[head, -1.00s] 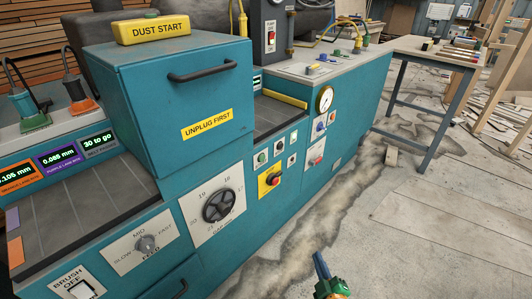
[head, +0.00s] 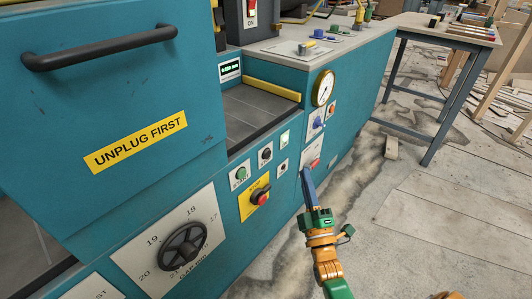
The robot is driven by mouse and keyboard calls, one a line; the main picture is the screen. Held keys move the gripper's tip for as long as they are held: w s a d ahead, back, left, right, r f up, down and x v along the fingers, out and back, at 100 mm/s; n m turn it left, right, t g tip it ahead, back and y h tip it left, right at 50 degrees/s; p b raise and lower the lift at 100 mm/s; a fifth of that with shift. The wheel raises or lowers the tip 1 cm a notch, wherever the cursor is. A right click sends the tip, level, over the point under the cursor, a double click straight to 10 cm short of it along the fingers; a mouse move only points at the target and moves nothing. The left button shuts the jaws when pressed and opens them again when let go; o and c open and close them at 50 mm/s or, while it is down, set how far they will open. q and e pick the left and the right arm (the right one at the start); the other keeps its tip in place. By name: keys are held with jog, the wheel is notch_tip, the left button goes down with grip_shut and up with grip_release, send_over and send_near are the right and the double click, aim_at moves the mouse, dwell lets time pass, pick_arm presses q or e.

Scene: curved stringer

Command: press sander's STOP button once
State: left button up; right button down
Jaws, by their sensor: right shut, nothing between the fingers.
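The teal sander fills the left and middle of the head view. Its front panel has a green button (head: 240,173) with a label that seems to read START, a black knob (head: 265,153), and a red knob on a yellow plate (head: 260,196). Farther right is a white plate with a red part (head: 314,160). I cannot read a STOP label on any of them. My right gripper (head: 305,171), with blue fingers, is shut and empty. Its tips appear just in front of the lower edge of the red-and-white plate; contact cannot be told. My left gripper is out of view.
A pressure gauge (head: 323,88) and a blue control (head: 317,122) sit above the red-and-white plate. A black gap handwheel (head: 183,248) and a door handle (head: 100,48) stick out at left. A side table (head: 447,33) stands at back right.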

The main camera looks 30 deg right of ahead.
pick_arm(q)
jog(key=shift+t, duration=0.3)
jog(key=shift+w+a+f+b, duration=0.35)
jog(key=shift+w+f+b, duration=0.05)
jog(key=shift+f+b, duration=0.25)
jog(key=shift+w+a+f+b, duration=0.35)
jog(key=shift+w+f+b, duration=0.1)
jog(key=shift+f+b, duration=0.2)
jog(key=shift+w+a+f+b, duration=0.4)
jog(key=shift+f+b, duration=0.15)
jog(key=shift+b, duration=0.15)
pick_arm(e)
send_near(268, 154)
jog(key=w+d+r, duration=0.3)
jog(key=w, duration=0.1)
jog(key=shift+w+d+r, duration=0.15)
jog(key=shift+w+d, duration=0.05)
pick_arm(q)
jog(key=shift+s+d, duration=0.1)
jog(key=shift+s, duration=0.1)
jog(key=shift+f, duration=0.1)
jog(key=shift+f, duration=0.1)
pick_arm(e)
jog(key=shift+w+a, duration=0.15)
jog(key=shift+w, duration=0.2)
